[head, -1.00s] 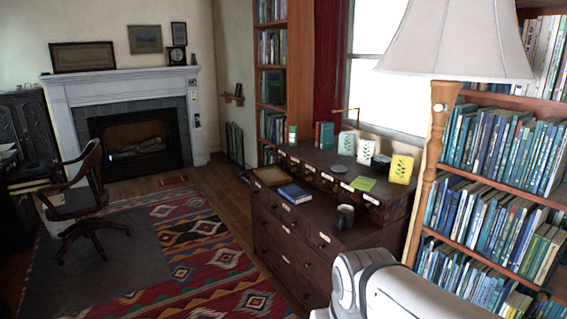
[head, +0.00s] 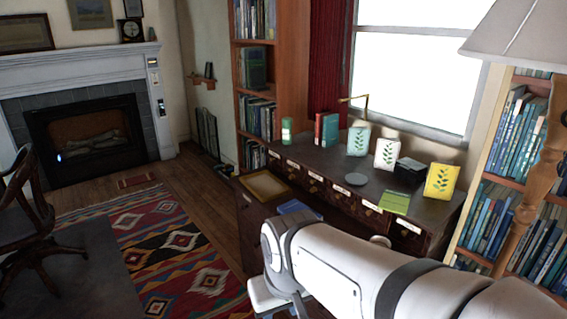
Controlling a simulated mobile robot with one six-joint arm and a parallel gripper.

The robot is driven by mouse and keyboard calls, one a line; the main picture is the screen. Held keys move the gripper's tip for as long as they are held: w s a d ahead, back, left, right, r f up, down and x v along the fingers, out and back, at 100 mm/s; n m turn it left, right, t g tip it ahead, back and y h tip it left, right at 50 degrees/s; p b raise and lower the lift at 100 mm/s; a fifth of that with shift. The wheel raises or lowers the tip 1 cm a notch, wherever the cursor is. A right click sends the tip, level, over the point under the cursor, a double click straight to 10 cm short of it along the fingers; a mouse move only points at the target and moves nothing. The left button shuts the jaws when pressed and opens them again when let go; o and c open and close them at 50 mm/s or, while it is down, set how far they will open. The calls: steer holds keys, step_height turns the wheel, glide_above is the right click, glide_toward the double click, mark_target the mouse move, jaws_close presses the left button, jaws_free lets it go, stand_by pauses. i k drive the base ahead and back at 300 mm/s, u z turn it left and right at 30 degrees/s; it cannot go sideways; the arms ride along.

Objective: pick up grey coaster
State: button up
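The grey coaster (head: 355,179) is a small, flat, round disc lying on the raised top of the dark wooden chest of drawers (head: 325,161). It sits to the left of a green flat item (head: 395,201). My white arm reaches in from the lower right, in front of the chest and below the coaster in the picture. The fingers of my gripper do not show. Nothing visible touches the coaster.
Cards with leaf prints, one yellow (head: 441,181), a dark box (head: 410,170), red and teal books (head: 327,129) and a green can (head: 286,130) stand around the coaster. A tray (head: 265,186) and a blue book (head: 297,207) lie lower left. A lamp (head: 520,35) stands right.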

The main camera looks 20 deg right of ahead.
mark_target(357, 178)
steer(key=z, duration=0.55)
steer(key=i, duration=1.1)
steer(key=z, duration=0.65)
steer(key=k, duration=0.9)
steer(key=z, duration=0.15)
steer(key=i, duration=0.9)
steer(key=u, duration=0.05)
